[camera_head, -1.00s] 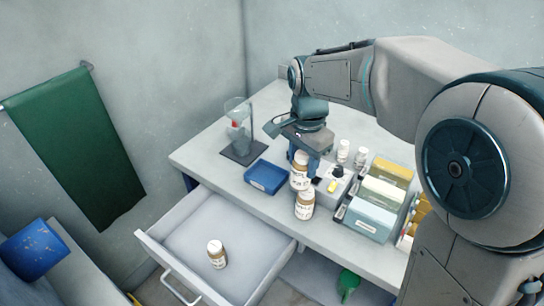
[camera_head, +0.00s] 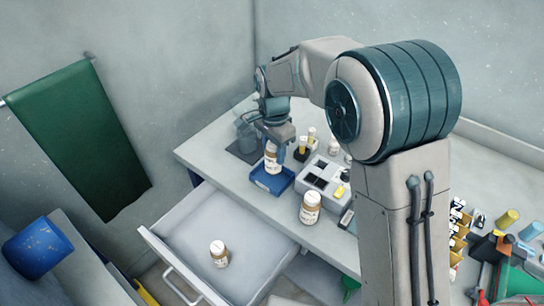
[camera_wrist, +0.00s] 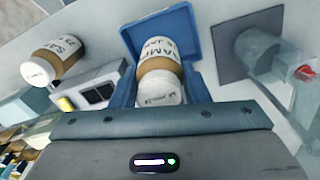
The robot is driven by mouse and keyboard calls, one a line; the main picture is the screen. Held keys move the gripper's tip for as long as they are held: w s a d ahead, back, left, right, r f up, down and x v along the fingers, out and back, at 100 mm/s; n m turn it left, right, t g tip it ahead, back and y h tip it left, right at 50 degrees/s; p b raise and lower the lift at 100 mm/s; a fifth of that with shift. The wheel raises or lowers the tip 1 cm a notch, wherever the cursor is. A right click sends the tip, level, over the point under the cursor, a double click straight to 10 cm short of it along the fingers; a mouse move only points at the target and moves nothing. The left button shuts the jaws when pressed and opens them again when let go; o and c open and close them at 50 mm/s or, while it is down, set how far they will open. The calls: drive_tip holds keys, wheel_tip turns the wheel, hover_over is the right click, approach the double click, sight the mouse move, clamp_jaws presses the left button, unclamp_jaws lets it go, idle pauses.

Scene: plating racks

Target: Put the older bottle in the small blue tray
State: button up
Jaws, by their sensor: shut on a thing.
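My gripper (camera_head: 274,146) is shut on a brown bottle (camera_head: 272,161) with a white label and white cap. It holds the bottle upright at the small blue tray (camera_head: 284,186). In the wrist view the held bottle (camera_wrist: 160,52) is between the fingers, with the blue tray (camera_wrist: 190,20) behind it. I cannot tell whether the bottle's base touches the tray floor. A second, similar bottle (camera_head: 310,208) stands on the table to the right of the tray; it also shows in the wrist view (camera_wrist: 58,58). The labels' dates are not fully readable.
A third bottle (camera_head: 219,254) stands in the open drawer (camera_head: 190,228). A grey block with dark slots (camera_head: 322,176) is right of the tray. Small vials (camera_head: 311,136) stand behind it. A stand with a glass vessel (camera_wrist: 268,52) is beside the tray.

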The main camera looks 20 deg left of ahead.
sight(272, 160)
drive_tip(key=shift+w+a+f, duration=0.1)
drive_tip(key=shift+a+f, duration=0.05)
drive_tip(key=shift+a, duration=0.05)
drive_tip(key=shift+f+p, duration=0.4)
drive_tip(key=shift+f, duration=1.6)
drive_tip(key=shift+f, duration=0.1)
drive_tip(key=o, duration=1)
drive_tip(key=shift+c, duration=0.2)
wheel_tip(272, 160, up, 12)
drive_tip(key=shift+r+b, duration=0.15)
drive_tip(key=shift+b, duration=0.35)
drive_tip(key=shift+d, duration=0.1)
